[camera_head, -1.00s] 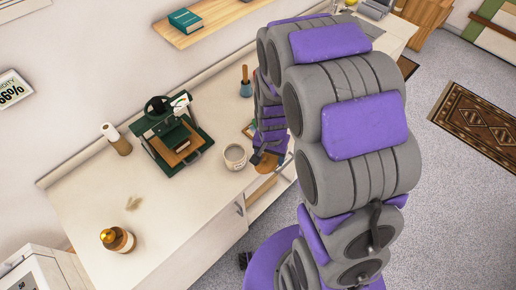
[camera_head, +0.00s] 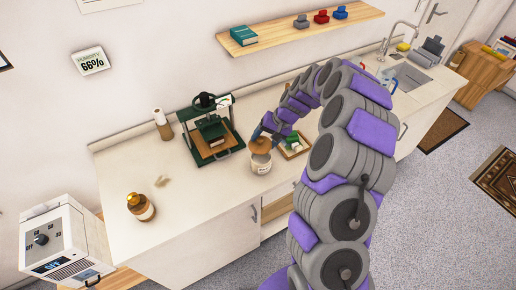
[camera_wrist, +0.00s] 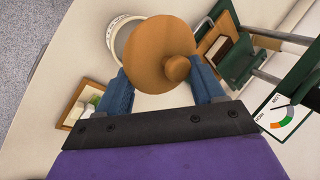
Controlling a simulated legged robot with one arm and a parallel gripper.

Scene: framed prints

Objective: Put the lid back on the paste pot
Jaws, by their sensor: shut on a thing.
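The paste pot (camera_head: 261,167) is a cream pot with dark lettering, upright on the counter near its front edge. The lid (camera_head: 260,146), a round tan-brown disc with a knob, is over the pot. My gripper (camera_head: 266,134) is shut on the lid from behind. In the wrist view, the blue fingers of my gripper (camera_wrist: 162,82) are on either side of the lid (camera_wrist: 147,50). There the pot (camera_wrist: 113,29) shows beyond the lid, its mouth partly uncovered on the left, so the lid is off-centre. Whether lid and rim touch is unclear.
A green press (camera_head: 211,132) stands left of the pot. A small wooden tray (camera_head: 293,147) with green and white items lies close to its right. A brown bottle (camera_head: 141,207) stands at the far left. The counter between bottle and pot is mostly clear.

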